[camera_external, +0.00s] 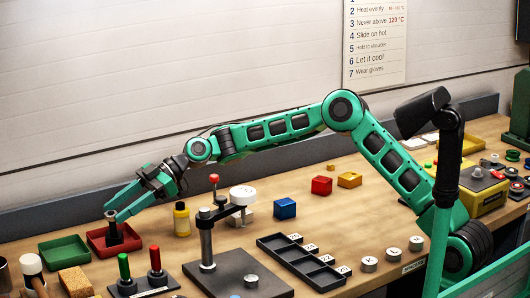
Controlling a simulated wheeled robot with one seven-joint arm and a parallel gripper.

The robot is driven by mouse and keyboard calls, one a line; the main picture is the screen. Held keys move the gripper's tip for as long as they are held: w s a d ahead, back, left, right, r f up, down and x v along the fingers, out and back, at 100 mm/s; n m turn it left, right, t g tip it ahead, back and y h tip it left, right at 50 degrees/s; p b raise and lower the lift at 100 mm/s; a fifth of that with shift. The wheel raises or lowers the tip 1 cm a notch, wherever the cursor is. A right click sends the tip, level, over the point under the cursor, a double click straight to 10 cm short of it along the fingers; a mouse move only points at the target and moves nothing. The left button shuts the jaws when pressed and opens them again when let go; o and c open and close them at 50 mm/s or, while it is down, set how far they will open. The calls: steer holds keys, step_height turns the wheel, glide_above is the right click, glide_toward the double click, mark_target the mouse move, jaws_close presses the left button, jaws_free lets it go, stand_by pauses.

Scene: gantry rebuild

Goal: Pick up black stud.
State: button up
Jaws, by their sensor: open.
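A dark upright piece (114,232) with a pale round top, which looks like the black stud, stands at the red tray (96,247) on the left of the bench. Its lower part widens into a dark base. My gripper (115,213) is open, reaching down from the upper right. Its green fingers are at the top of this piece, seemingly one on each side. I cannot tell whether they touch it.
A green tray (64,253) lies left of the red tray. A yellow bottle (182,221) stands to the right. Red and green handled tools (125,268) stand in front. A black press stand (206,250) is at front centre. Bench around the blue block (285,208) is mostly clear.

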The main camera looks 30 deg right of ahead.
mark_target(113, 229)
steer(key=x, duration=0.2)
steer(key=shift+a+f, duration=0.2)
steer(key=shift+a, duration=0.1)
steer(key=x, duration=0.5)
steer(key=shift+s+d+f, duration=0.15)
steer(key=shift+s+f, duration=0.1)
steer(key=shift+r, duration=0.1)
jaws_close()
